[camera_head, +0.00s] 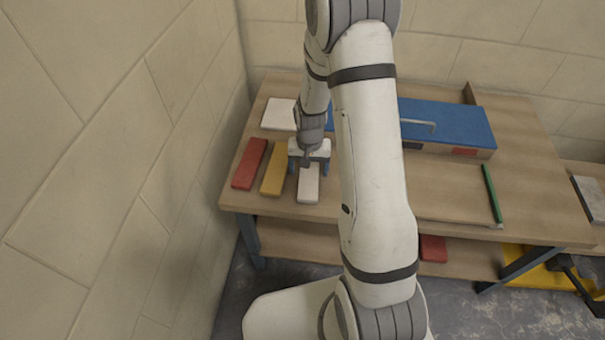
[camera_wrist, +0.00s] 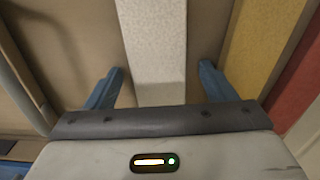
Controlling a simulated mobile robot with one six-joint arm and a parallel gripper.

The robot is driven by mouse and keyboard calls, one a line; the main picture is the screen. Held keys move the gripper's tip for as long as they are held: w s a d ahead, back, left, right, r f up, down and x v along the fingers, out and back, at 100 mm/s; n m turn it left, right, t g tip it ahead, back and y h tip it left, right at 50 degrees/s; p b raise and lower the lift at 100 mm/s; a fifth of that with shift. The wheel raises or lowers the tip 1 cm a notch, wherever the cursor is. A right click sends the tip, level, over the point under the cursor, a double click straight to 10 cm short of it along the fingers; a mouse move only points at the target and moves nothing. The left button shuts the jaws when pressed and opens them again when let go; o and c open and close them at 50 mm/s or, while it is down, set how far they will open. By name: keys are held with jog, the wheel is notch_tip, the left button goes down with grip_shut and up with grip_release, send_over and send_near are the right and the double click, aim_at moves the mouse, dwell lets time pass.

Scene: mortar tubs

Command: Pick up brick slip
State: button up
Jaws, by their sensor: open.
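Three flat slips lie side by side at the left of the workbench: a red slip (camera_head: 250,163), a yellow slip (camera_head: 273,169) and a white slip (camera_head: 308,188). My gripper (camera_head: 309,171) is open over the white slip, one blue finger on each side of it. In the wrist view the white slip (camera_wrist: 155,45) runs between the two fingertips (camera_wrist: 161,75), with a gap on both sides. The yellow slip (camera_wrist: 254,40) and the red slip (camera_wrist: 300,85) lie to the right there. My gripper hides part of the white slip in the head view.
A white square plate (camera_head: 279,114) lies behind the slips. A blue panel (camera_head: 465,125) with a grey handle is at the back right, and a green strip (camera_head: 492,193) lies at the right. A wall (camera_head: 190,120) stands close on the left. The bench (camera_head: 455,185) is clear at centre right.

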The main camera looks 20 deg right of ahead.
jog(key=c, duration=1.3)
jog(key=shift+c, duration=0.2)
jog(key=shift+r, duration=0.15)
